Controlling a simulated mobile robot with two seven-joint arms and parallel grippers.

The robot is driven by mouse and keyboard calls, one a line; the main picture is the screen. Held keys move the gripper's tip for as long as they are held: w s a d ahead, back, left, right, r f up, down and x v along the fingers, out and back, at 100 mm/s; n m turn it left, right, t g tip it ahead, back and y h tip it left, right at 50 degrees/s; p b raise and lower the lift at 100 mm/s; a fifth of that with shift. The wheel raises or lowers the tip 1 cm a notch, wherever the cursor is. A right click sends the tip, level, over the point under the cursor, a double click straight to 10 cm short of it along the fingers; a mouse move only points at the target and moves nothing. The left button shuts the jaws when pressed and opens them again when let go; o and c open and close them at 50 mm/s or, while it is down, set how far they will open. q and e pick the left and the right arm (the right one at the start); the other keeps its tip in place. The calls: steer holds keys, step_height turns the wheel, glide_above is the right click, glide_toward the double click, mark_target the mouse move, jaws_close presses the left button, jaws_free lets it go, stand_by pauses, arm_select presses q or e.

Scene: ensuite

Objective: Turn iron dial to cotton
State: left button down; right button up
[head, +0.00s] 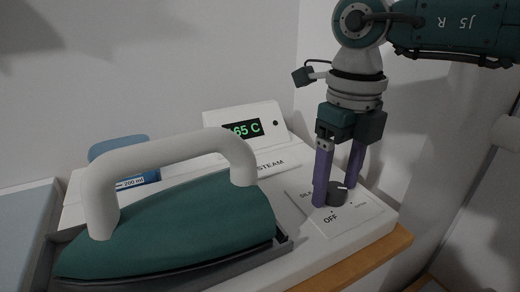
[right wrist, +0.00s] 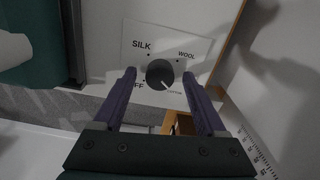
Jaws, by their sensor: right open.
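The iron's dial (right wrist: 159,72) is a dark round knob on a white plate (right wrist: 136,62) marked SILK, WOOL, OFF and a small label that looks like cotton. Its white pointer line faces the lower right in the right wrist view, toward that small label. In the head view the dial (head: 337,194) is at the front right of the white base. My right gripper (head: 334,196) points down with its purple fingers open on either side of the dial; the right wrist view (right wrist: 159,75) shows a gap on both sides. My left gripper is not in view.
A teal iron (head: 190,215) with a white handle (head: 170,153) rests on the white base left of the dial. A display (head: 243,129) reading about 65 C and a blue container (head: 120,147) stand behind. A wooden edge (head: 375,258) runs along the front.

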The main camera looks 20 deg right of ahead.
jaws_close()
stand_by(0.6)
